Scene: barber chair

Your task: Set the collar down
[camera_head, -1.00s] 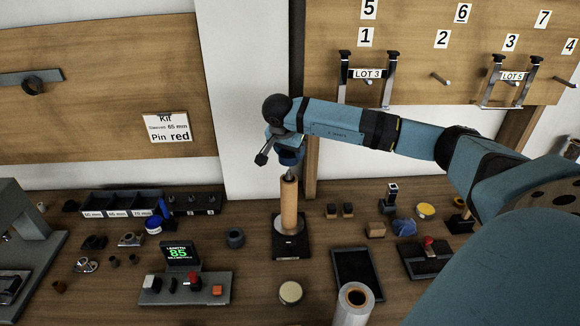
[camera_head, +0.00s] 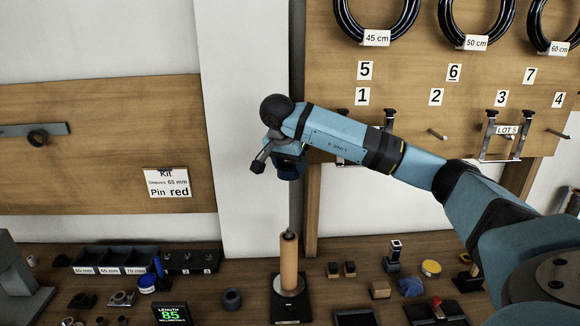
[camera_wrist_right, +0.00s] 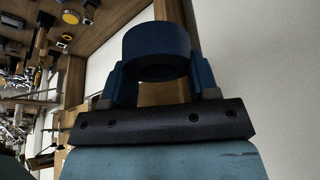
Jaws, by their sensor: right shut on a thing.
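The collar, a dark blue ring, fills the top middle of the right wrist view (camera_wrist_right: 157,42) and shows in the head view (camera_head: 288,170). My right gripper (camera_wrist_right: 160,85) is shut on it, one blue finger on each side. In the head view the right gripper (camera_head: 283,155) holds it high above the bench. I cannot tell whether the rod passes through the collar. My left gripper is not in view.
A sorting tray (camera_head: 110,262), a length display reading 85 (camera_head: 172,314), a dark ring (camera_head: 232,299) and several small parts crowd the bench. A kit card (camera_head: 167,184) hangs on the left board. Hooks, numbers and black hoops (camera_head: 475,20) are on the right board.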

